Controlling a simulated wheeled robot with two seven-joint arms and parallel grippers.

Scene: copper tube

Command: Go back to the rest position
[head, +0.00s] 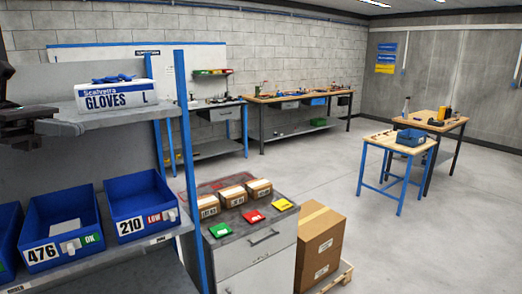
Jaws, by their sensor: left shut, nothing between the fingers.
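My left gripper (42,114) is dark and comes in at the left edge, in front of the grey shelf rack (95,121). Its fingers are shut with nothing visible between them. It is close to the left end of the upper shelf; whether it touches the shelf I cannot tell. My right gripper is not in view. No copper tube can be made out.
A gloves box (115,95) stands on the upper shelf. Blue bins (62,222) sit on the lower shelf. A grey cabinet (255,262) with small cartons and coloured cards stands right of the rack, beside a large carton (318,245). Floor is free in front of the blue-legged table (398,143).

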